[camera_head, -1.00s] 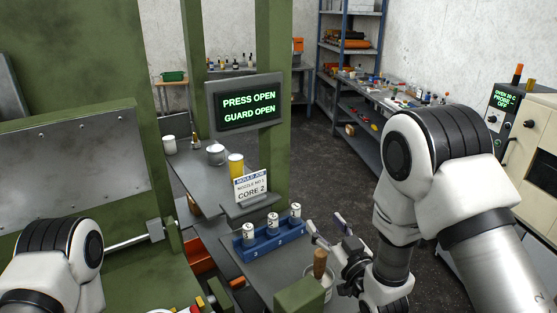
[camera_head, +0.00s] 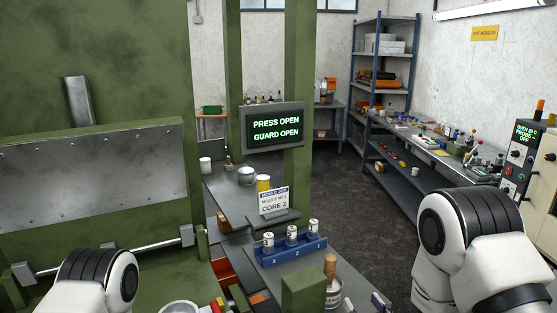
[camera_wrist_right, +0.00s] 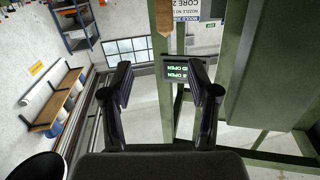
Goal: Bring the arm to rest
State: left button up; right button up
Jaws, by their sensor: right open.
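My right gripper (camera_wrist_right: 161,88) is open in the right wrist view, its two dark fingers well apart with nothing between them. In the head view only a small tip of it (camera_head: 380,303) shows at the bottom edge. It is right of a can (camera_head: 333,294) with a wooden-handled tool (camera_head: 330,267) standing in it. My right arm (camera_head: 470,250) is bent at the lower right. My left arm (camera_head: 95,280) shows only as a white and black link at the lower left; its gripper is out of view.
A blue rack (camera_head: 289,251) holds white numbered drums on the bench. Behind it stand a card reading CORE 2 (camera_head: 274,201) and a screen (camera_head: 275,128) reading PRESS OPEN, GUARD OPEN. The green press (camera_head: 95,90) fills the left. Dark floor (camera_head: 365,225) is clear at centre right.

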jog(key=s+d+f+m+g+h+b, duration=0.1)
jog(key=s+d+f+g+b, duration=0.15)
jog(key=s+f, duration=0.5)
jog(key=s+d+f+g+h+b, duration=0.1)
jog(key=s+f+g, duration=0.3)
jog(key=f, duration=0.6)
jog(key=s+d+f+m+g+h+b, duration=0.1)
jog(key=s+f+g, duration=0.2)
jog(key=s+f, duration=0.45)
jog(key=s+d+f+g, duration=0.1)
jog(key=s+f+g, duration=0.1)
jog(key=s, duration=0.5)
jog(key=s+f+g, duration=0.3)
jog(key=s+g, duration=0.2)
jog(key=s, duration=0.2)
jog(key=shift+d+f+h, duration=0.25)
jog(key=shift+d+h, duration=0.15)
